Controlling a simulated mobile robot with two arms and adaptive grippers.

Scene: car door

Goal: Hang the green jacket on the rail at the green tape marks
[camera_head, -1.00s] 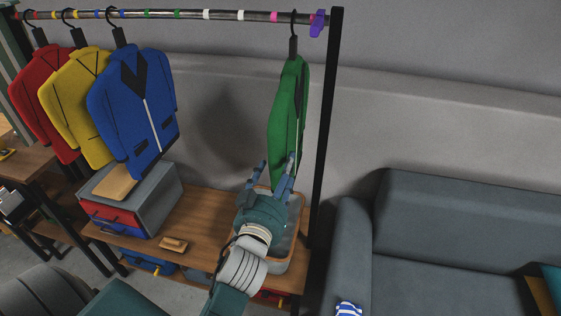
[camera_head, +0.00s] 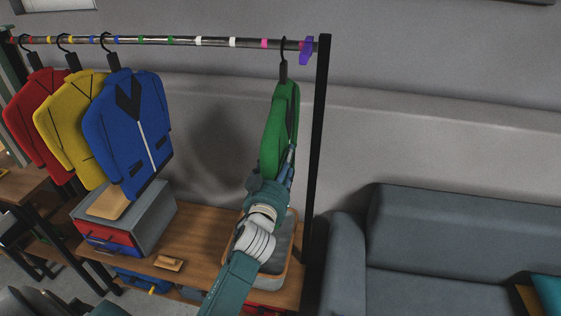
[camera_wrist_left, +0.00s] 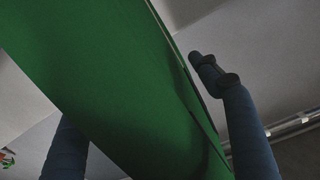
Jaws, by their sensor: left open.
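The green jacket (camera_head: 279,125) hangs from a dark hanger (camera_head: 284,65) near the right end of the rail (camera_head: 215,42), between the pink mark and a purple clip. It is seen nearly edge-on. Green tape (camera_head: 170,41) is on the rail right of the blue jacket, left of the white marks. My left gripper (camera_head: 274,178) is at the jacket's lower part, its fingertips partly hidden by the cloth. In the left wrist view the green cloth (camera_wrist_left: 120,80) passes between my open, spread fingers. My right gripper is not in view.
Red (camera_head: 35,115), yellow (camera_head: 75,130) and blue (camera_head: 128,130) jackets hang at the left of the rail. A grey box (camera_head: 150,210) and a bin (camera_head: 285,255) stand on the wooden shelf (camera_head: 200,235). A black post (camera_head: 318,150) is close right of the green jacket. A sofa (camera_head: 440,240) is at right.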

